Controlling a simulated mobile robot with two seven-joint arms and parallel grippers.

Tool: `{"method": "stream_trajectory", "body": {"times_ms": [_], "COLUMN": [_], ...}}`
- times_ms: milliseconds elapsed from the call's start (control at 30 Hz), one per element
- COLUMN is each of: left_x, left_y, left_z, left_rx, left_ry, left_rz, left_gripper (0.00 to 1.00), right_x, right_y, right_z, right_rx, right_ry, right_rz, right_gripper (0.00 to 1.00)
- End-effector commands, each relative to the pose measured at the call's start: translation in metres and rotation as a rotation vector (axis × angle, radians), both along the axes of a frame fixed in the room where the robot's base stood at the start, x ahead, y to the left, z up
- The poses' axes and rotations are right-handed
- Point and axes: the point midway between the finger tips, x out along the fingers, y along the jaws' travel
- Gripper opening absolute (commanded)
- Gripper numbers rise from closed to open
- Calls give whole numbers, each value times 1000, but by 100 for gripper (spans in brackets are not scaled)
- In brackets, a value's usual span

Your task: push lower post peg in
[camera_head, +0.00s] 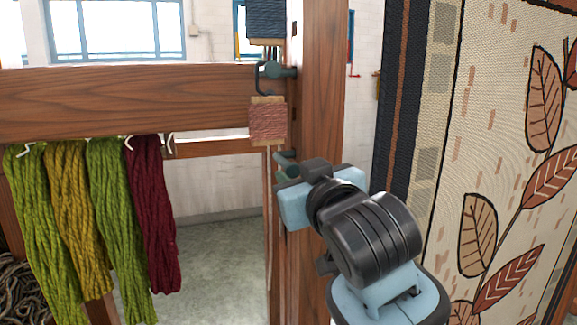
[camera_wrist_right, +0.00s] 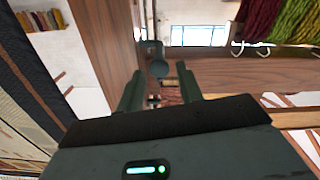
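The wooden post (camera_head: 322,60) stands upright right of centre. The lower post peg (camera_head: 287,163), a dark teal cylinder, sticks out of it to the left, partly hidden by my right wrist. In the right wrist view, which is upside down, the peg (camera_wrist_right: 157,62) appears ahead of my right gripper (camera_wrist_right: 160,72), in line with the gap between its fingers. The fingers are apart with nothing gripped; I cannot tell whether they touch the peg. The upper post peg (camera_head: 277,70) carries a dark hook. My left gripper is not in view.
A wooden crossbeam (camera_head: 130,98) meets the post. Green, mustard and dark red skeins (camera_head: 155,215) hang below it on white hooks. A reddish-brown sample (camera_head: 268,120) hangs just above the lower peg. A leaf-patterned textile (camera_head: 500,170) fills the right side.

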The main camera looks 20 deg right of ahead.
Motion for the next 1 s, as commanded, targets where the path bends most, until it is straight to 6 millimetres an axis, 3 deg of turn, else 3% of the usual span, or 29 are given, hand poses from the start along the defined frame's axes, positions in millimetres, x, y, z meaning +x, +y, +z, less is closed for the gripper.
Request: {"method": "stream_trajectory", "body": {"times_ms": [200, 400, 767, 1000], "left_x": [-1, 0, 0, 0], "left_y": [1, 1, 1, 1], "left_z": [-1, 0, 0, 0], "left_rx": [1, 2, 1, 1], "left_ry": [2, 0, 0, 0], "left_rz": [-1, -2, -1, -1], "left_gripper": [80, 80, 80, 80], "right_x": [34, 53, 58, 58], "right_y": [1, 1, 2, 2], "right_z": [-1, 0, 0, 0], "right_rx": [0, 0, 1, 1], "right_ry": [3, 0, -1, -1], "right_rz": [-2, 0, 0, 0], "right_gripper": [36, 36, 36, 6]}}
